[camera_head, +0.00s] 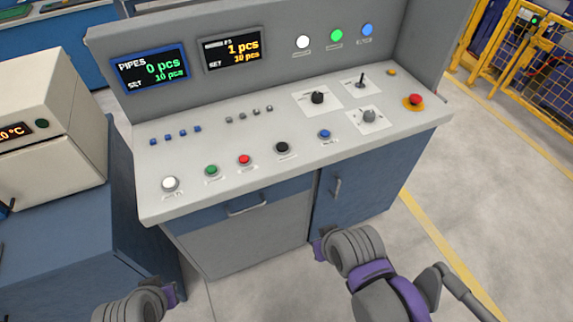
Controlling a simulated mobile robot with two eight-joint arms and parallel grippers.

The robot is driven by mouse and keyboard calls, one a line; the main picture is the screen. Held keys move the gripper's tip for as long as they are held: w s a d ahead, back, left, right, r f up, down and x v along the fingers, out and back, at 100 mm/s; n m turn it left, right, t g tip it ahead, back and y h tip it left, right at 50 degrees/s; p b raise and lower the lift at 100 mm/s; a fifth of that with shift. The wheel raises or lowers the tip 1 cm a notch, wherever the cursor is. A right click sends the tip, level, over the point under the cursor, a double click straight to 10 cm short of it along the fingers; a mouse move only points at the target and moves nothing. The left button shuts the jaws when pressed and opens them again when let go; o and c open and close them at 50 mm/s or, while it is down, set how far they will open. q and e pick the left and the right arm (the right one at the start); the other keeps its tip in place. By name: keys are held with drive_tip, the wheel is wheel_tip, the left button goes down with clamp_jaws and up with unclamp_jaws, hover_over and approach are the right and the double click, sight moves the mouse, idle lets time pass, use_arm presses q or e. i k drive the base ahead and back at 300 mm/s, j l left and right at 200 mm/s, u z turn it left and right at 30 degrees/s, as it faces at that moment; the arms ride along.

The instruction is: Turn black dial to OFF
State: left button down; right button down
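The black dial (317,97) sits on a white square plate on the sloped top of the grey control console, right of its middle. Its label is too small to read, so I cannot tell its setting. The end of my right arm (321,247) is in front of the console, low in the picture and well apart from the dial. The end of my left arm (160,291) is at the bottom left, also away from the console top. No fingers can be made out on either arm. Nothing covers the dial.
A grey dial (369,115), a toggle switch (361,81) and a red emergency button (414,101) are near the black dial. Coloured push buttons line the console's front. Two counter displays (150,69) stand behind. A beige machine (50,135) is at left; open floor lies right.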

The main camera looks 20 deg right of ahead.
sight(317, 98)
drive_tip(key=k+j+z, duration=0.55)
drive_tip(key=k+j, duration=0.15)
drive_tip(key=k, duration=0.2)
drive_tip(key=k+j+z, duration=0.3)
drive_tip(key=k, duration=0.2)
drive_tip(key=l+u, duration=0.1)
drive_tip(key=u, duration=0.25)
drive_tip(key=i+l+u, duration=0.1)
drive_tip(key=u, duration=0.25)
drive_tip(key=i+l+u, duration=0.1)
drive_tip(key=u, duration=0.25)
drive_tip(key=i+l+u, duration=0.1)
drive_tip(key=l+u, duration=0.2)
drive_tip(key=l, duration=0.2)
drive_tip(key=i+l+u, duration=0.1)
drive_tip(key=l+u, duration=0.25)
drive_tip(key=l, duration=0.2)
drive_tip(key=l+u, duration=0.25)
drive_tip(key=l, duration=1.9)
drive_tip(key=i+l, duration=0.5)
drive_tip(key=l+u, duration=0.05)
drive_tip(key=l, duration=0.05)
